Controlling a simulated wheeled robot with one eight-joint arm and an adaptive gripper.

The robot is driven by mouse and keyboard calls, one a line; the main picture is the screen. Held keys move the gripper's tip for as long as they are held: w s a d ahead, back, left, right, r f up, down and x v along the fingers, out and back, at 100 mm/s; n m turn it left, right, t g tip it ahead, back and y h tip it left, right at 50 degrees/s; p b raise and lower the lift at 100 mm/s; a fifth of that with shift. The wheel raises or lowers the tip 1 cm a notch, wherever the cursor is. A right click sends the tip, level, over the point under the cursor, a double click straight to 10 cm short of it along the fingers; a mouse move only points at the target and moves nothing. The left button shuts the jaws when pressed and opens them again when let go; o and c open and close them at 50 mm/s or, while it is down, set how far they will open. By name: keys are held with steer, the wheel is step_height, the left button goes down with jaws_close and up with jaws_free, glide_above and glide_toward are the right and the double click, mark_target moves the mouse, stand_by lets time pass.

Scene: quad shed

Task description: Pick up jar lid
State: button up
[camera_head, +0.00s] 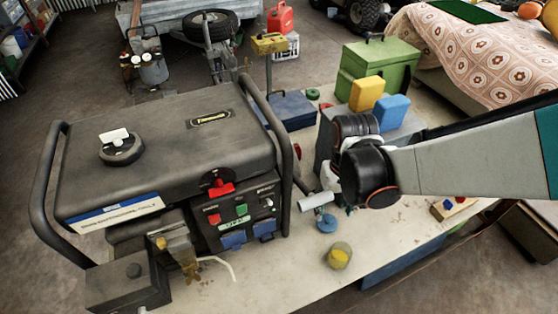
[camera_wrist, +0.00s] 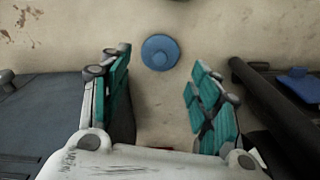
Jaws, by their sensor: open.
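The jar lid (camera_wrist: 160,52) is a round blue disc with a small raised centre, lying flat on the pale bench top. In the head view the lid (camera_head: 327,224) sits in front of the generator's right side. My gripper (camera_wrist: 159,66) is open and empty, its teal-padded fingers spread on either side of the lid in the wrist picture. The lid shows between and slightly beyond the fingertips, and nothing touches it that I can see. In the head view my arm's wrist hides most of the gripper.
A large dark generator (camera_head: 165,150) fills the bench's left. A glass jar with yellow contents (camera_head: 340,256) stands close in front of the lid. A white cylinder (camera_head: 316,200) lies just behind the lid. A green box (camera_head: 378,66) and yellow and blue blocks stand further back.

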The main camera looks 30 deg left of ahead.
mark_target(329, 219)
steer(key=f+b, duration=0.1)
steer(key=f, duration=0.3)
steer(key=f+b, duration=0.2)
steer(key=f, duration=0.2)
steer(key=shift+w+a, duration=0.1)
steer(key=shift+a, duration=0.1)
steer(key=shift+r, duration=0.15)
steer(key=c, duration=0.4)
